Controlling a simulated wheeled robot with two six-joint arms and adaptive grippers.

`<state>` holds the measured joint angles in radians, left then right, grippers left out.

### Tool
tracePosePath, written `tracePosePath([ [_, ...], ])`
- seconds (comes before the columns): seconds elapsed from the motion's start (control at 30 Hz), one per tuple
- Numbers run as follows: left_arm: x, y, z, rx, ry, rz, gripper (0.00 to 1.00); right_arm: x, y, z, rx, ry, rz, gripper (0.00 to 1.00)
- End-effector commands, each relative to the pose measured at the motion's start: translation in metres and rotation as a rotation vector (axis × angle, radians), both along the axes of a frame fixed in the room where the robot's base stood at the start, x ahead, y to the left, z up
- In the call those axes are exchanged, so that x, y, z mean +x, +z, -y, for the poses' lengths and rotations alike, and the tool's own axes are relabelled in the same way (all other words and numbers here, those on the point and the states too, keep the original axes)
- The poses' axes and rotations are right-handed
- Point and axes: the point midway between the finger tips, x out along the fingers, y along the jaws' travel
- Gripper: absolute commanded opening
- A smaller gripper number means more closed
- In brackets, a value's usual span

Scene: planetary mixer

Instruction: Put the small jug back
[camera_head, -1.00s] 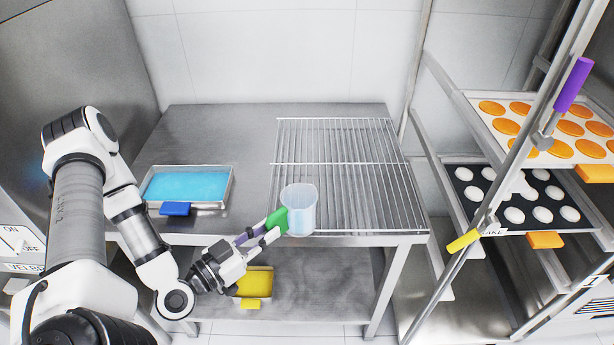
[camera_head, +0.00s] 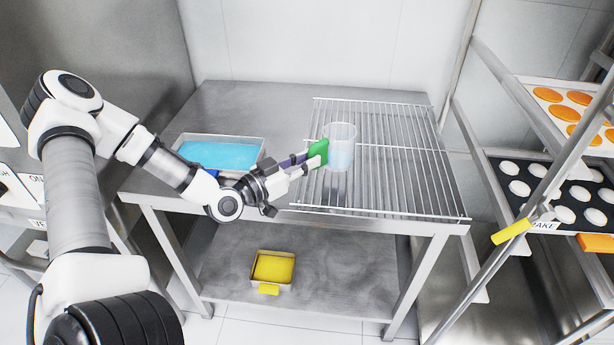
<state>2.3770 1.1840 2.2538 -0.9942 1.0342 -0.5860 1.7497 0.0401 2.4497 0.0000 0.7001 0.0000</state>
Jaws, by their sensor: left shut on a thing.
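The small jug (camera_head: 341,150) is a clear, slightly bluish cup with a green handle (camera_head: 318,151). It is upright over the left-middle part of the wire rack (camera_head: 400,175) on the steel table. I cannot tell whether its base touches the rack. My left gripper (camera_head: 308,160) comes in from the left and is shut on the jug's green handle, which its fingers partly cover. My right gripper is not in view.
A tray of blue liquid (camera_head: 218,153) stands on the table behind my left forearm. A small yellow tray (camera_head: 273,268) is on the lower shelf (camera_head: 330,285). At the right, a rolling rack (camera_head: 470,243) holds trays of orange and white rounds. The rack's right side is clear.

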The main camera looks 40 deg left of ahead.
Motion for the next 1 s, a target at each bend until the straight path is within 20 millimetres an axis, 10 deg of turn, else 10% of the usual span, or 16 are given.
tracePosePath([
  [0.2, 0.005, -0.036, -0.002, 0.002, -0.002, -0.001, 0.00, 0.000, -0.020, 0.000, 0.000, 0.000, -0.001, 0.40],
  [0.57, 0.005, -0.039, -0.002, 0.000, -0.001, 0.002, 0.00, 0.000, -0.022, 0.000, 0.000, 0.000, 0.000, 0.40],
  [0.6, 0.005, -0.038, -0.002, 0.000, -0.001, 0.002, 0.25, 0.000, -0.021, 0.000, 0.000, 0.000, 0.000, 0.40],
  [0.67, 0.005, -0.038, -0.002, 0.000, -0.001, 0.002, 0.43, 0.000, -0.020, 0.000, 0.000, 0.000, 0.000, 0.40],
  [1.0, 0.005, -0.033, -0.002, 0.000, -0.001, 0.002, 0.43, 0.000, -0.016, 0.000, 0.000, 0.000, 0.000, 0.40],
])
